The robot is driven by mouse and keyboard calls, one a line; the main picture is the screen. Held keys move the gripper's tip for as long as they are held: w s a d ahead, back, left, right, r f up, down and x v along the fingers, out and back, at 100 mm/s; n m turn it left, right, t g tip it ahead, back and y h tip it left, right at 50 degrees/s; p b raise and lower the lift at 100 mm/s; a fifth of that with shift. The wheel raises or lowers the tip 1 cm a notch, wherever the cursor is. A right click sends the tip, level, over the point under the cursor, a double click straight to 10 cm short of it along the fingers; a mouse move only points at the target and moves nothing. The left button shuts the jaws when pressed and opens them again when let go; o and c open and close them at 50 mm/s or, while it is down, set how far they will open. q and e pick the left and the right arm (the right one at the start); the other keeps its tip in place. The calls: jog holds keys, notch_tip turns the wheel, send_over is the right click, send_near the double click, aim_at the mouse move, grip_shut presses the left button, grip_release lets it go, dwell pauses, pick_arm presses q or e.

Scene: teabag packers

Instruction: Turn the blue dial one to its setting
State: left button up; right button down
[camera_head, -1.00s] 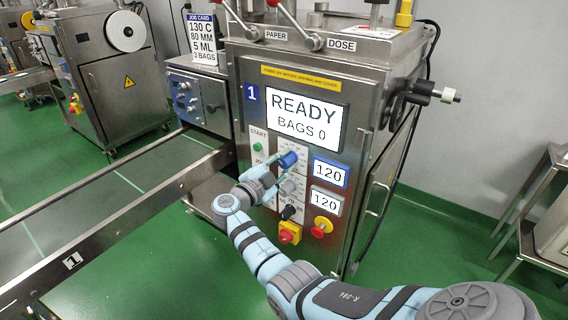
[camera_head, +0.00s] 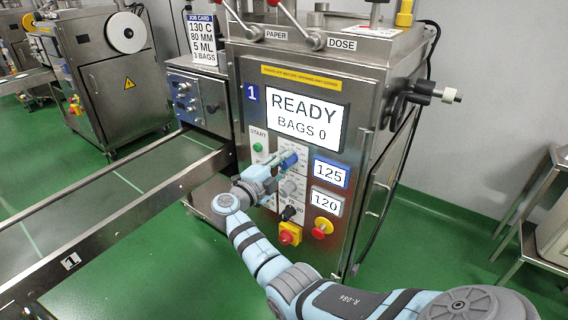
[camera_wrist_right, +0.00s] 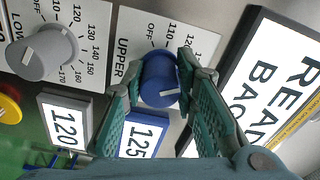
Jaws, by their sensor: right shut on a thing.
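The blue dial (camera_head: 288,160) sits on the front panel of the steel machine, left of a blue-framed display (camera_head: 331,173) reading 125. In the right wrist view the blue dial (camera_wrist_right: 160,80) lies between the two fingers, beside a scale marked UPPER. My right gripper (camera_head: 275,167) is shut on the dial; it also shows in the right wrist view (camera_wrist_right: 160,92). The job card (camera_head: 202,38) on top reads 130 C, 80 MM, 5 ML, 3 BAGS. My left gripper is not in view.
A grey dial (camera_wrist_right: 42,52) sits below the blue one, with a grey-framed display (camera_head: 326,203) reading 120. A red emergency button (camera_head: 322,227), a yellow-and-red switch (camera_head: 290,233) and a green START button (camera_head: 257,147) are nearby. The screen (camera_head: 306,122) reads READY, BAGS 0.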

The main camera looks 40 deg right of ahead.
jog(key=shift+f, duration=0.1)
jog(key=c, duration=1.3)
grip_release()
jog(key=v, duration=1.2)
